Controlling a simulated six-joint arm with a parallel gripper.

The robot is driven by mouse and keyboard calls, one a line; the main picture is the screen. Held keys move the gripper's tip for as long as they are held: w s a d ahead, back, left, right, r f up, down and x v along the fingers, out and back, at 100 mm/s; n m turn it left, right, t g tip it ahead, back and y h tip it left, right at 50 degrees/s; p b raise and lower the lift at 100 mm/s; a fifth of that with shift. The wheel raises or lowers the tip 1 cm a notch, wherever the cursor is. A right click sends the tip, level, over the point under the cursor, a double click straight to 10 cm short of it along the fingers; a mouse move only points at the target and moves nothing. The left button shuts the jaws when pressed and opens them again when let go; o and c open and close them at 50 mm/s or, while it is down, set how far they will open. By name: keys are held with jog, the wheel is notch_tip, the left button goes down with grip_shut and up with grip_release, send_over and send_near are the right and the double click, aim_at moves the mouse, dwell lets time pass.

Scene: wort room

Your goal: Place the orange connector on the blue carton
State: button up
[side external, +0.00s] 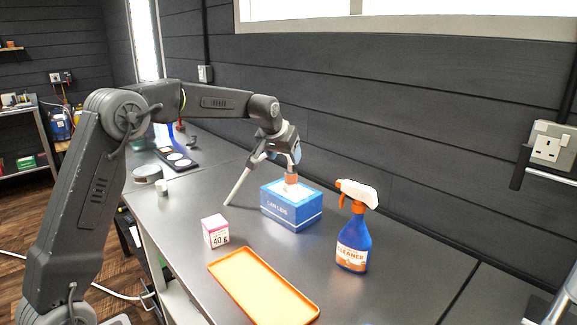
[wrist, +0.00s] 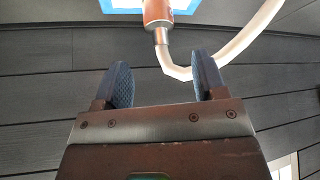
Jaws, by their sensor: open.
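The orange connector (side external: 291,178) stands on the blue carton (side external: 291,211), under my gripper (side external: 284,155). In the wrist view the connector (wrist: 157,10) is a copper-orange cylinder with a grey collar, and a white hose (wrist: 235,48) bends away from it to the right. The carton's blue edge (wrist: 107,6) shows behind it at the top. The connector is just beyond the fingertips, apart from both. Whether the connector's base lies fully flat on the carton is hard to tell.
A blue spray bottle (side external: 354,240) with a white and orange head stands right of the carton. A pink and white cube box (side external: 215,231) stands to its left. An orange tray (side external: 262,289) lies in front. Black wall panels (side external: 420,110) rise behind the grey bench.

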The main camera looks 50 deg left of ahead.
jog(key=s+d+r+m+h, duration=0.1)
jog(key=s+d+r, duration=0.4)
jog(key=s, duration=0.5)
jog(key=s+d+r+m, duration=0.1)
jog(key=s+d+r, duration=0.1)
jog(key=s+d, duration=0.65)
jog(key=s+d+f+m, duration=0.1)
jog(key=s+d+f, duration=0.1)
jog(key=s, duration=0.7)
jog(key=s+d+f+m+h, duration=0.1)
jog(key=s+d+f, duration=0.2)
jog(key=s, duration=0.6)
notch_tip(320, 180, down, 2)
jog(key=shift+s+f+g, duration=0.1)
jog(key=shift+s+g, duration=0.05)
jog(key=shift+g, duration=0.15)
